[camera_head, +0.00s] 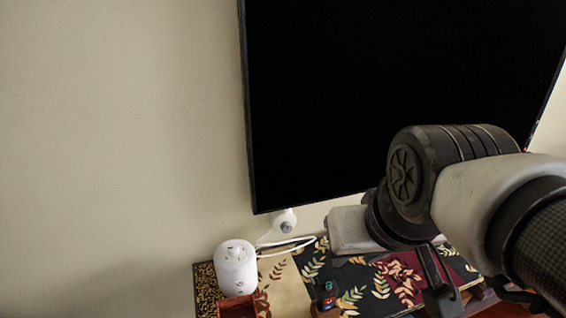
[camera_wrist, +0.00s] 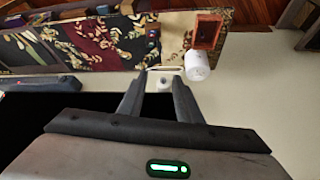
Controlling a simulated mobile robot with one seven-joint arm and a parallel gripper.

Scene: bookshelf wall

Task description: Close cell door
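I cannot make out a cell door in either view. My gripper (camera_wrist: 160,82) shows in the wrist view with its two dark fingers apart and nothing visibly held between them. In the head view, my gripper (camera_head: 438,282) is at the lower right, partly cut off by the frame edge, over the right part of a patterned surface (camera_head: 290,290). This dark and cream leaf-patterned surface also shows at the top of the wrist view (camera_wrist: 105,42).
A large black screen (camera_head: 390,100) hangs on the beige wall (camera_head: 120,150). A white cylinder (camera_head: 236,266) stands by a small reddish-brown wooden thing (camera_head: 238,306). A round white device (camera_head: 285,221) with a cable sits below the screen. Small colored items (camera_head: 327,296) lie nearby.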

